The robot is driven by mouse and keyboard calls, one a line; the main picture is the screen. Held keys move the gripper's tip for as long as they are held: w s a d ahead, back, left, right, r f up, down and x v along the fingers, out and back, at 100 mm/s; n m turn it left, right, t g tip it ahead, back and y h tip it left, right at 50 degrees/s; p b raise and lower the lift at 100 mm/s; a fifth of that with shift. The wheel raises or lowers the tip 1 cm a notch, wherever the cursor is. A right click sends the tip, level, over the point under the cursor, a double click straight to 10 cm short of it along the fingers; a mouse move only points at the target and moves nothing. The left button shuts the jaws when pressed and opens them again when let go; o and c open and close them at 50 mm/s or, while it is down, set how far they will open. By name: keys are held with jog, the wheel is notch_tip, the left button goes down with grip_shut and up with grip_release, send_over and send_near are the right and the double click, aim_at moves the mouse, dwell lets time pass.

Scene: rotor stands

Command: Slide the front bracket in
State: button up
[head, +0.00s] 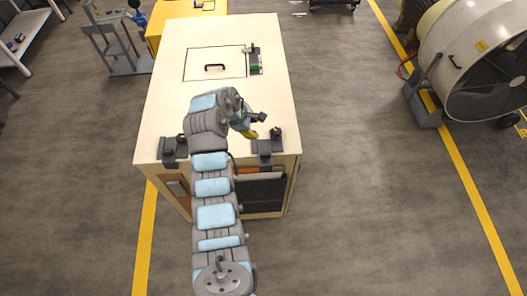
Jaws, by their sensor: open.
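A cream cabinet (165,90) stands in the middle of the head view. Two dark brackets sit at its near edge, a left one (171,152) and a right one (266,148); I cannot tell which is the front bracket. My arm reaches up over the near edge between them. My gripper (258,126) is open above the cabinet top, just beyond the right bracket in the picture. It is small here, and I see nothing held in it. I cannot tell whether it touches anything.
A panel with a black handle (215,67) lies in the cabinet top. A dark fixture with a green part (254,68) sits beside it. A large drum fan (480,60) stands at the right and a grey trolley (120,45) at the left.

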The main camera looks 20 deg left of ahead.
aim_at(265, 154)
jog(key=s+r+n+g+h, duration=0.1)
jog(key=s+r+g, duration=0.1)
jog(key=s+r, duration=0.15)
jog(key=x, duration=1.1)
jog(key=s+x, duration=0.1)
jog(key=x, duration=0.5)
jog(key=shift+w+f, duration=0.1)
jog(key=shift+f, duration=0.2)
